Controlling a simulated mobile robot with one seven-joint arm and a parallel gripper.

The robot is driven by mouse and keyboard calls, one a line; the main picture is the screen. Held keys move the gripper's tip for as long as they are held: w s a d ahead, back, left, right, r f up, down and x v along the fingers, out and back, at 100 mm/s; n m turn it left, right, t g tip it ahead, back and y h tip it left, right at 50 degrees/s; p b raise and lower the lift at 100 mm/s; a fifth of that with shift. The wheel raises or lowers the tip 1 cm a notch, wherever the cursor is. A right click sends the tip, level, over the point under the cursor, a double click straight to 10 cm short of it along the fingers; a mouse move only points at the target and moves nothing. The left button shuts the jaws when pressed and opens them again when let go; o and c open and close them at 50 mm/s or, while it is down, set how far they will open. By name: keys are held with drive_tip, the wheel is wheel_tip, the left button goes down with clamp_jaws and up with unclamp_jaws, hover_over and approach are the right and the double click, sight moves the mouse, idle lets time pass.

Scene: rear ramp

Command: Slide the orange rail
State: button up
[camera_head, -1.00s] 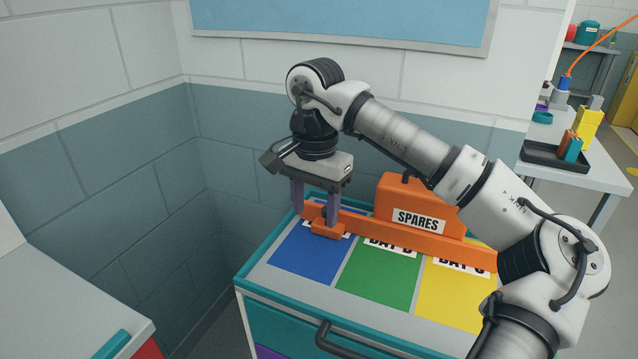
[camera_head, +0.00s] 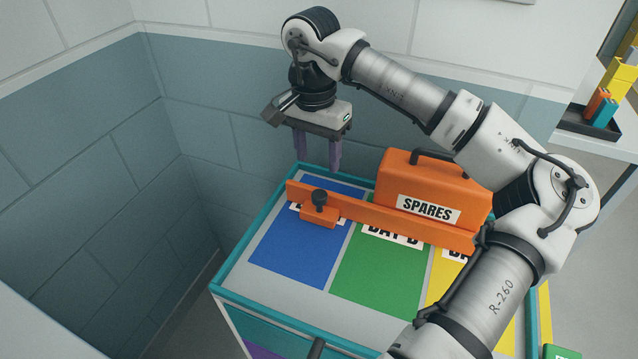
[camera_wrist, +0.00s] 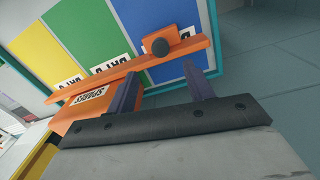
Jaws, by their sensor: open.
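The orange rail (camera_head: 360,212) lies across the blue, green and yellow bays on the cabinet top. Its left end, with a small orange block and a dark knob (camera_head: 319,199), is over the blue bay (camera_head: 290,252). In the wrist view the rail (camera_wrist: 120,72) and knob (camera_wrist: 160,47) show beyond the fingers. My gripper (camera_head: 318,165) is open and empty, above and behind the knob, apart from it. Its two purple-grey fingers point down. The orange SPARES case (camera_head: 410,180) stands behind the rail, seemingly against or very near it.
The green bay (camera_head: 385,280) is clear in front of the rail; my arm covers much of the yellow bay (camera_head: 440,288). A teal rim (camera_head: 250,240) edges the cabinet top. Walls stand to the left and behind. A black tray (camera_head: 588,125) with coloured blocks is on a table at right.

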sight(319, 193)
wheel_tip(319, 193, down, 9)
drive_tip(key=shift+d+f+p, duration=0.1)
drive_tip(key=shift+f+p, duration=0.05)
drive_tip(key=shift+p, duration=0.55)
clamp_jaws()
